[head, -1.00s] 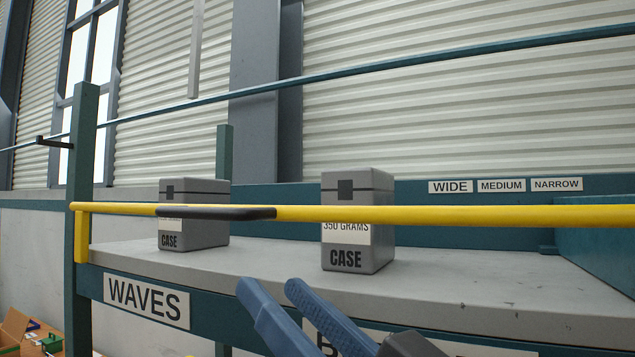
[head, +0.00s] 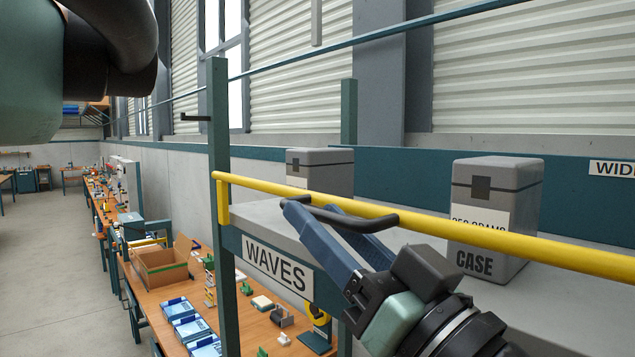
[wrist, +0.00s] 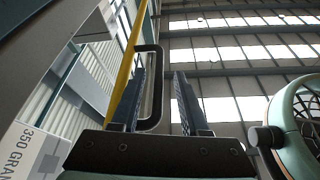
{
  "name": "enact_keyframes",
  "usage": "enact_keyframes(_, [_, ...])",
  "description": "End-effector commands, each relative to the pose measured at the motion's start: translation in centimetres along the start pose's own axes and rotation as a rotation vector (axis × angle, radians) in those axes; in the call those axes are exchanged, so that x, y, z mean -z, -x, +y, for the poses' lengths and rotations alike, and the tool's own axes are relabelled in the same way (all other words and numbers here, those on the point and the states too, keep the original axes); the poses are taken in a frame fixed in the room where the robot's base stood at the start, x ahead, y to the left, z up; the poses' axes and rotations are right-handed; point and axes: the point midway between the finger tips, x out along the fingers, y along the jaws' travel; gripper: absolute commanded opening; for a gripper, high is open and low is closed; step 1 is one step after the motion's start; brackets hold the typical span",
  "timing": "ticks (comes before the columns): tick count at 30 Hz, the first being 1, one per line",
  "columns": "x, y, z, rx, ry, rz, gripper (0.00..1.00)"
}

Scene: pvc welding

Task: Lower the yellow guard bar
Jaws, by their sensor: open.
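The yellow guard bar (head: 560,250) runs level across the front of the grey shelf, starting at a green post on the left. It also shows in the wrist view (wrist: 127,60). Its black handle (head: 365,226) sticks out from the bar's front. My gripper (head: 312,209) is open at the handle, its blue fingers pointing up and left. In the wrist view, the handle's outer rod (wrist: 157,90) shows between my two fingers (wrist: 162,78). The left finger appears inside the handle loop, near the bar. I cannot tell whether either finger touches the handle.
Two grey cases stand on the shelf behind the bar, one at left (head: 325,172) and one at right (head: 510,195). The green post (head: 219,120) is left of the handle. A long workbench with a cardboard box (head: 160,268) and blue trays lies lower left.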

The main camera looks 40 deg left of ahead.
Motion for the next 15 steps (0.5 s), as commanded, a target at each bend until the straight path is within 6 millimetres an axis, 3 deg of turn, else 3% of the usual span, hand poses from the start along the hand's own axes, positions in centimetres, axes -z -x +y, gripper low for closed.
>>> enact_keyframes(5, [0.05, -1.47, 0.03, -0.001, -0.001, -0.001, 0.45])
enact_keyframes(14, [-0.09, -1.61, 0.07, -0.002, 0.000, 0.000, 0.45])
enact_keyframes(15, [-0.09, -1.60, 0.06, -0.002, 0.000, 0.000, 0.39])
